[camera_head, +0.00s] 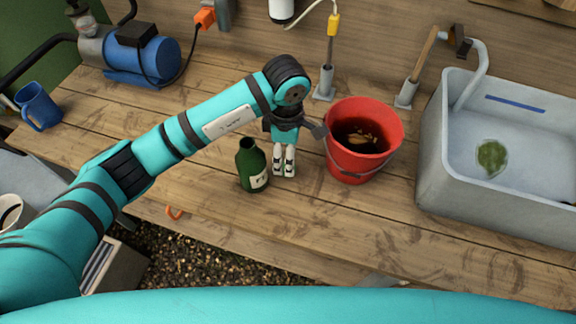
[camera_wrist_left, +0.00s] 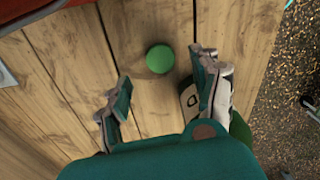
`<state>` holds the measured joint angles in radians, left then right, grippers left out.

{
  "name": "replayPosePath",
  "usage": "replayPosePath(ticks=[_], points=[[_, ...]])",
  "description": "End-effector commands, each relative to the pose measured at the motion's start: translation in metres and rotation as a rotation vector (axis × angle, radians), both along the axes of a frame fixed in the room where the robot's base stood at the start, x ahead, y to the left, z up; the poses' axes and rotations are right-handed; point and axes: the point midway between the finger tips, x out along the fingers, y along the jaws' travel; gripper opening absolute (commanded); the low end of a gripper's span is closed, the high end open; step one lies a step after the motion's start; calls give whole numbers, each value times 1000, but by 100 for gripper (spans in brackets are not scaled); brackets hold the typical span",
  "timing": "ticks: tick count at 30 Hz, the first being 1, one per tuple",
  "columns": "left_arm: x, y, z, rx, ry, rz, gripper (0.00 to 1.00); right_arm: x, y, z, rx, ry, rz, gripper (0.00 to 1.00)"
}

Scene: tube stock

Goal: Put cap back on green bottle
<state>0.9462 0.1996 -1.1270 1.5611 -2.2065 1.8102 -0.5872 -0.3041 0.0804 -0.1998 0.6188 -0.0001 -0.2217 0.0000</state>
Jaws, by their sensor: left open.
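The green bottle (camera_head: 252,167) stands upright and open-topped on the wooden bench, with a pale label. My left gripper (camera_head: 284,170) points down just right of the bottle, fingers apart. In the left wrist view the round green cap (camera_wrist_left: 160,59) lies on the planks, between and slightly beyond the open fingers of my left gripper (camera_wrist_left: 162,80). The cap is not held. It is hidden in the head view. The bottle (camera_wrist_left: 240,130) shows partly behind the right-hand finger in the wrist view. My right gripper is not in view.
A red bucket (camera_head: 362,145) with dark contents stands close to the right of my left gripper. A grey sink (camera_head: 432,165) is at the right. A blue mug (camera_head: 38,106) and blue machine (camera_head: 145,62) are at the left. The bench's front edge lies near the bottle.

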Motion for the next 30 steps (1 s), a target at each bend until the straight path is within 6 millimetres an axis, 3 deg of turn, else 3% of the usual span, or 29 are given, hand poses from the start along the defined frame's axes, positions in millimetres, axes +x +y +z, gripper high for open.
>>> replayPosePath(ticks=[9,21,30], points=[[-2,-3,-43,1,4,0,65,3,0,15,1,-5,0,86],[-2,-3,-47,0,2,-1,65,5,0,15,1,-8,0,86],[-2,-3,-47,0,2,-1,27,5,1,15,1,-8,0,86]])
